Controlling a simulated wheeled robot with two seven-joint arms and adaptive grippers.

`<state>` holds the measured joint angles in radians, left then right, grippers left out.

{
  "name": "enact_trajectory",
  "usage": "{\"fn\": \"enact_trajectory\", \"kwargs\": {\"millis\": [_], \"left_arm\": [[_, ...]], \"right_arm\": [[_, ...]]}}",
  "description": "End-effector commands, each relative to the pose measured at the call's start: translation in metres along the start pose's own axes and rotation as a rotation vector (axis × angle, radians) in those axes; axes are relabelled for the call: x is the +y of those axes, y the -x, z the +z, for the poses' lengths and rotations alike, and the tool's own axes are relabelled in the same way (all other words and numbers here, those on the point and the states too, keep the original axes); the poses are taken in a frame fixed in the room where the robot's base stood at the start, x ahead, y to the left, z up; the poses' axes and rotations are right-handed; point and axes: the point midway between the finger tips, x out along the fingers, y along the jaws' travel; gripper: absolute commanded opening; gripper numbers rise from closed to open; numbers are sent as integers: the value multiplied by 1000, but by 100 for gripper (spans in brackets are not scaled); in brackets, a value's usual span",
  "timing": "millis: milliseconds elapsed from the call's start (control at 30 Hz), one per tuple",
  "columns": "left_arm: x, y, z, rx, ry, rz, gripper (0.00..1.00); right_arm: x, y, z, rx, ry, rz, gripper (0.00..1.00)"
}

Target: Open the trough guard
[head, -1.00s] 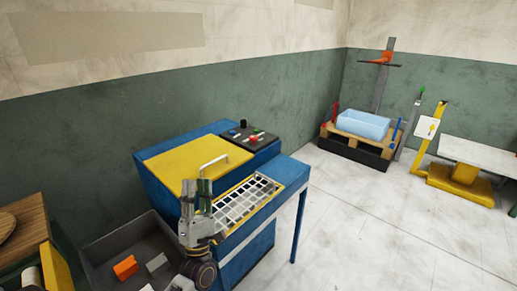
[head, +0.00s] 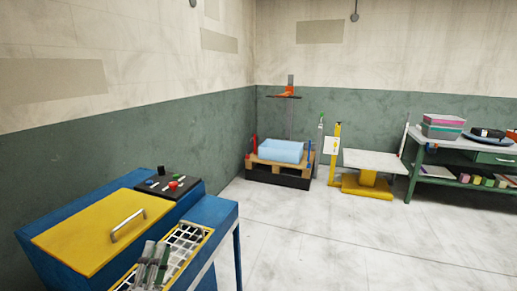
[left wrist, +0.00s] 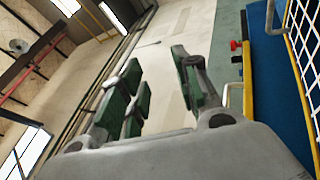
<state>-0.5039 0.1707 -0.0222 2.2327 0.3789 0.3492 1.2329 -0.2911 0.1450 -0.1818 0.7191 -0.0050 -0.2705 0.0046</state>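The blue machine has a yellow lid (head: 85,235) with a metal bar handle (head: 128,225), and the lid lies closed. In front of it, a white grid (head: 190,238) in a yellow frame lies flat on the machine. It also shows at the right edge of the left wrist view (left wrist: 305,50). I cannot tell which of the two is the trough guard. My left gripper (head: 155,252) appears over the grid, right of and below the handle, and hides part of the grid. In the left wrist view its green-padded fingers (left wrist: 160,88) are apart with nothing between them. My right gripper is not in view.
A black control panel (head: 168,184) with coloured buttons stands at the machine's back right. Farther off are a pallet with a blue bin (head: 282,152), a yellow lift table (head: 366,185) and a green workbench (head: 465,160). The floor to the right is clear.

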Motion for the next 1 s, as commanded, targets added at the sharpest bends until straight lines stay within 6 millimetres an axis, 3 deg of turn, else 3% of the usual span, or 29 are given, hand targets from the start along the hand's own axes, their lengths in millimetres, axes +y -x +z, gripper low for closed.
{"fn": "enact_trajectory", "kwargs": {"millis": [467,1000], "left_arm": [[-60,16,44,-211,-327,-340,32],[-116,73,71,-534,-685,-676,32]], "right_arm": [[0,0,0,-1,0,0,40],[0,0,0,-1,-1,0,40]]}}
